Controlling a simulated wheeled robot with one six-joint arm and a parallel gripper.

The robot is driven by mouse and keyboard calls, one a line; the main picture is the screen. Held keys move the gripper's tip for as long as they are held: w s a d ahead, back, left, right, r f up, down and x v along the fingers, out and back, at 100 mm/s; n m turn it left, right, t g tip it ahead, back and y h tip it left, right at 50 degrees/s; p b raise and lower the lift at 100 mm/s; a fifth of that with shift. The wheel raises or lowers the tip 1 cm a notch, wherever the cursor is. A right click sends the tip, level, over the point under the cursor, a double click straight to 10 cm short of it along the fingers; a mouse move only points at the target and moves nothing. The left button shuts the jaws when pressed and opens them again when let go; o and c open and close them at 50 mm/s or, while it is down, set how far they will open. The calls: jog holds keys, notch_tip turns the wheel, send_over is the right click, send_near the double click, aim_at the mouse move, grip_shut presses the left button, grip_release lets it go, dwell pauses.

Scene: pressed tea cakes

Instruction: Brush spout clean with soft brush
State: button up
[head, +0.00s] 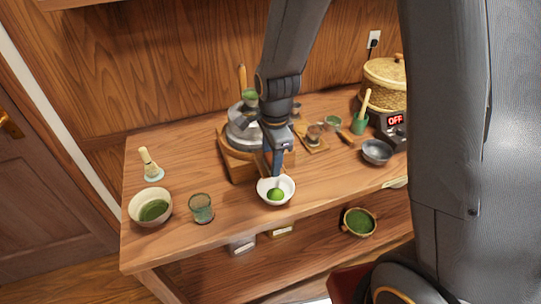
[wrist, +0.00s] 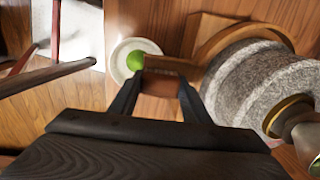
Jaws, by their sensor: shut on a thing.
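My gripper (head: 277,168) points down just above a white bowl (head: 263,192) at the table's front edge. The bowl holds a bright green mound (head: 275,193). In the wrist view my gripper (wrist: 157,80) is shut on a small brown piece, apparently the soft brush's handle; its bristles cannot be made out. The stone mill (head: 240,125) stands behind on its wooden base (head: 238,168). In the wrist view the base's wooden spout (wrist: 172,66) appears to reach toward the bowl (wrist: 119,61), close by the fingertips. In the head view my gripper hides the spout.
A bowl of green powder (head: 138,201), a glass (head: 202,208) and a whisk (head: 149,164) stand at the left. A grey bowl (head: 377,153), small cups and a woven basket (head: 385,83) stand at the right. A basket of green powder (head: 360,222) sits below.

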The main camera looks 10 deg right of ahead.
jog(key=shift+s+d, duration=0.15)
jog(key=shift+s, duration=0.65)
jog(key=shift+p, duration=0.3)
jog(key=shift+s+d+r+p, duration=0.2)
jog(key=shift+s+r+p, duration=0.7)
jog(key=shift+r+p, duration=0.25)
jog(key=shift+s+d+r+p, duration=0.15)
jog(key=shift+s+r+p, duration=0.7)
jog(key=shift+r+p, duration=0.3)
